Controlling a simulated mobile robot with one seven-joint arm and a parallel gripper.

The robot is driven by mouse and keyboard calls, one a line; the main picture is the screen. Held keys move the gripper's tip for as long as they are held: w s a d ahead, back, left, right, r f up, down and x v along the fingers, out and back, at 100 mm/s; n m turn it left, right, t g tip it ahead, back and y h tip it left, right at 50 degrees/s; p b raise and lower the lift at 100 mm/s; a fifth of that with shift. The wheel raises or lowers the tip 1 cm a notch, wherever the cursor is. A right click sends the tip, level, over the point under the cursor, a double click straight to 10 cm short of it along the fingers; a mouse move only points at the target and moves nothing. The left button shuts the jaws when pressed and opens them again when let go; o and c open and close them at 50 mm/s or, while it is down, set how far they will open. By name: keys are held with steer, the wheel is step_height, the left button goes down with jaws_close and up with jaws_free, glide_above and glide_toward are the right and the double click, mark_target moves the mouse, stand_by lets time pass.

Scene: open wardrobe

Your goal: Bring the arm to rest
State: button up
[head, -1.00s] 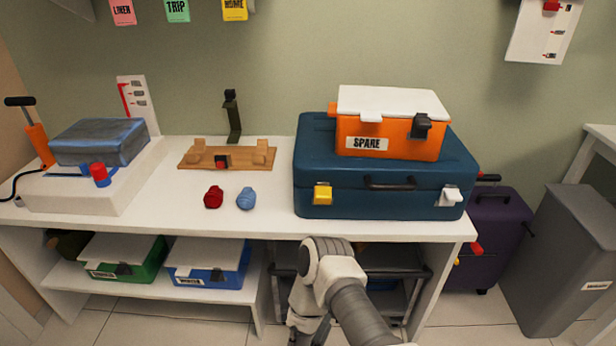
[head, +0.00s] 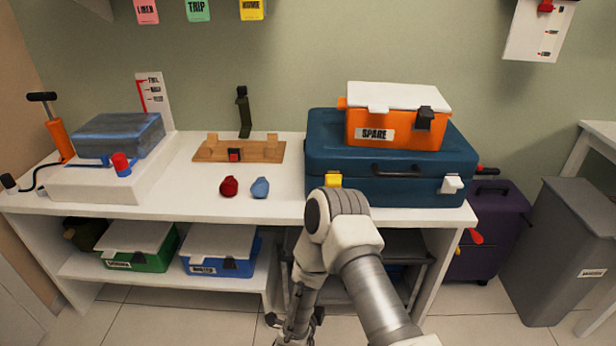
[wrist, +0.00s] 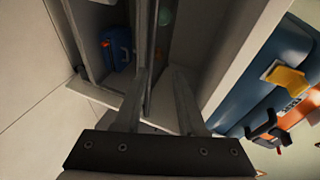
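My arm (head: 365,270) is folded in front of the white bench, with its elbow below the blue suitcase (head: 400,158). My gripper hangs low at the bottom edge of the head view, where its fingers are hard to make out. In the wrist view my gripper (wrist: 158,75) has its two fingers apart, with nothing between them. It points toward the bench's lower part, and the fingers look clear of the things behind them. The suitcase also shows tilted at the right of the wrist view (wrist: 262,95).
The white bench (head: 270,210) carries an orange SPARE box (head: 395,125) on the suitcase, a wooden rack (head: 215,153) and red and blue bundles. Green (head: 150,258) and blue (head: 215,265) boxes sit on the lower shelf. A grey bin (head: 565,250) stands right. Floor shows in front.

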steer(key=w+a+r+n+g+y, duration=0.1)
steer(key=w+r+n+y, duration=0.2)
steer(key=r, duration=0.6)
steer(key=w+a+r+n+g+y, duration=0.15)
steer(key=w+r+n, duration=0.25)
steer(key=r, duration=0.5)
steer(key=s+d+r+n+g+y, duration=0.1)
steer(key=s+d+r+n, duration=0.25)
steer(key=s+r, duration=0.4)
steer(key=s+d+r+n+g+y, duration=0.1)
steer(key=s+d+r+n+g, duration=0.3)
steer(key=r, duration=0.7)
steer(key=s+d+r+n+h, duration=0.1)
steer(key=s+d+r+n, duration=0.15)
steer(key=s, duration=0.85)
steer(key=s+d+r+n+h, duration=0.1)
steer(key=s+d+r+n, duration=0.2)
steer(key=s, duration=0.7)
step_height(320, 180, up, 17)
steer(key=d+p, duration=0.1)
steer(key=p, duration=1.8)
steer(key=shift+r, duration=0.2)
steer(key=shift+g, duration=0.25)
